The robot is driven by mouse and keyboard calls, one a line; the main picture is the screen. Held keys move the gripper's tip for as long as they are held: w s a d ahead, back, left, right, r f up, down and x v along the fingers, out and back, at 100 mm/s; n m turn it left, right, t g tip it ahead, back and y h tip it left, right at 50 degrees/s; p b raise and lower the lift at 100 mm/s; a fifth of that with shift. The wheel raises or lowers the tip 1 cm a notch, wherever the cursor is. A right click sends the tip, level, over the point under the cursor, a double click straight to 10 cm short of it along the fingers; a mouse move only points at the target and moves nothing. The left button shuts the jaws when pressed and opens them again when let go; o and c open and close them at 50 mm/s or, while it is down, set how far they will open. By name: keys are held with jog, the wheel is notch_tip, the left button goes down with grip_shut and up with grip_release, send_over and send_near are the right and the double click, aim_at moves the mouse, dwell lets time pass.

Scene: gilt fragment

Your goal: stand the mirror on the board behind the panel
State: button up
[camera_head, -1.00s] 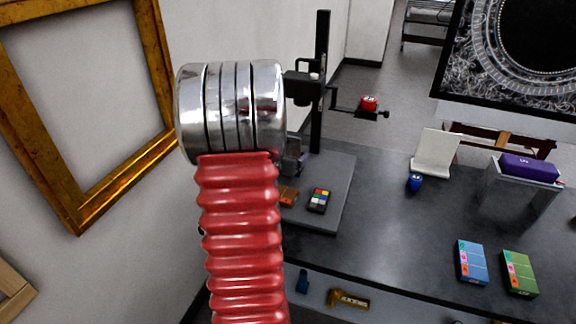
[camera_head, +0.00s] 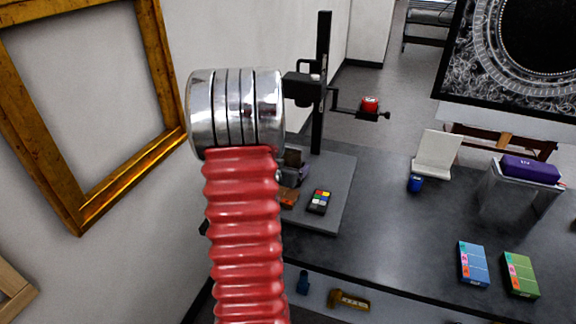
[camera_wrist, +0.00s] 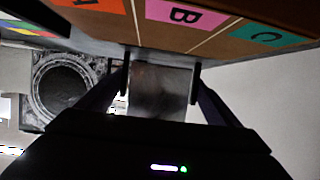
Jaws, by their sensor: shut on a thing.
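In the wrist view my gripper (camera_wrist: 160,85) is shut on the mirror (camera_wrist: 162,95), a small square dull reflective plate between its two fingers. The brown panel (camera_wrist: 160,40), with orange A, pink B and green C labels, lies close to the fingertips along the top of that view. In the head view the brown panel (camera_head: 288,198) shows partly beside my red arm, on the grey board (camera_head: 336,215) of the camera stand. My gripper (camera_head: 293,172) is mostly hidden behind my arm there. I cannot tell whether the mirror touches the board.
A colour chart (camera_head: 319,201) lies on the board's right part. The black stand column (camera_head: 322,80) rises at the back, its side arm carrying a red item (camera_head: 369,104). Blue (camera_head: 473,263) and green (camera_head: 520,273) boxes lie on the right of the dark table. A gilt frame (camera_head: 130,175) hangs left.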

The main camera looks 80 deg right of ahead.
jog(key=o, duration=1.5)
jog(key=shift+f, duration=0.1)
jog(key=shift+w+a+r, duration=0.1)
jog(key=shift+a+r, duration=0.3)
jog(key=shift+a, duration=0.1)
jog(key=v, duration=1)
jog(key=shift+a+r, duration=0.15)
jog(key=shift+a, duration=0.2)
